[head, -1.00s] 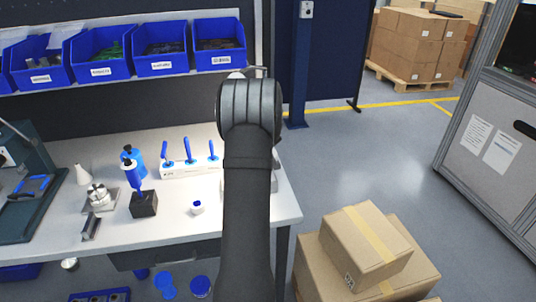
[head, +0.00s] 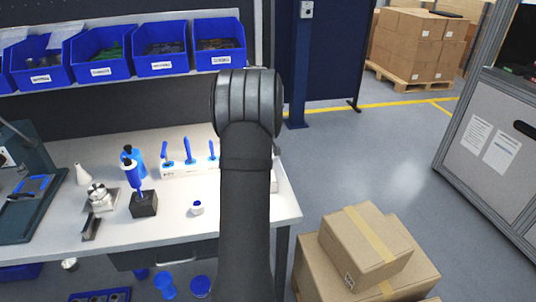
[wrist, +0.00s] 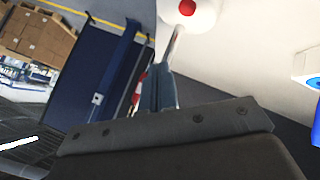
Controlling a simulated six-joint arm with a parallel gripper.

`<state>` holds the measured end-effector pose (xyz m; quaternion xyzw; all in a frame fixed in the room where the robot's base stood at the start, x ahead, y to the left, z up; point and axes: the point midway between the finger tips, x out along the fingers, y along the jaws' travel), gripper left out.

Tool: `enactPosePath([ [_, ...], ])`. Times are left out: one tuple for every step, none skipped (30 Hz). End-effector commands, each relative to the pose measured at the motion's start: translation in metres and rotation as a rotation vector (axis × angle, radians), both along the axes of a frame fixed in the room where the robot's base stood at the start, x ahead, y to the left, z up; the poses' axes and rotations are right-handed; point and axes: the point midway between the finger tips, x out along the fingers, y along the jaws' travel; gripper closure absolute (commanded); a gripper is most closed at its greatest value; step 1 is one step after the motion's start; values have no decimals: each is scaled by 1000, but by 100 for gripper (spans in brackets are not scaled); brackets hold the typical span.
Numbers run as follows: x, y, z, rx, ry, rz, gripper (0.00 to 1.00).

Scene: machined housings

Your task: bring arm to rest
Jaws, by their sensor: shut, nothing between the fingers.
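My arm (head: 246,170) rises through the middle of the head view, and its own bulk hides my gripper there. In the wrist view the fingers of my gripper (wrist: 158,88) show as narrow blue-grey parts beyond a dark bolted bracket. They are close together, with nothing seen held between them. The workbench (head: 230,231) is to the left of and behind my arm in the head view.
Blue bins (head: 164,48) line a shelf above the bench. A blue-handled tool stands in a black block (head: 143,204), near a rack of blue-handled tools (head: 178,171). Stacked cartons (head: 366,246) stand at the lower right. Open floor (head: 365,150) lies beyond them.

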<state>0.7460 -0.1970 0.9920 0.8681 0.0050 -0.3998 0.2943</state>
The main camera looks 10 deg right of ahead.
Motion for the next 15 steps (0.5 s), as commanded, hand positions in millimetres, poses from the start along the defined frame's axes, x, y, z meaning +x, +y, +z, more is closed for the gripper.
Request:
enactPosePath([
  [0, 0, 0, 0, 0, 0, 100],
  [0, 0, 0, 0, 0, 0, 100],
  [0, 0, -1, 0, 0, 0, 100],
  [0, 0, -2, 0, 1, -1, 100],
  [0, 0, -4, 0, 1, -1, 100],
  [0, 0, -7, 0, 1, 0, 100],
  [0, 0, -10, 0, 1, -1, 100],
  [0, 0, -13, 0, 2, 1, 100],
  [0, 0, -19, 0, 3, 1, 100],
  [-1, 0, -24, 0, 4, 0, 100],
  [0, 0, -29, 0, 3, 1, 100],
  [0, 0, -35, 0, 3, 1, 100],
  [0, 0, -40, 0, 3, 1, 100],
  [0, 0, -45, 0, 2, 0, 100],
  [0, 0, -51, 0, 2, 0, 100],
])
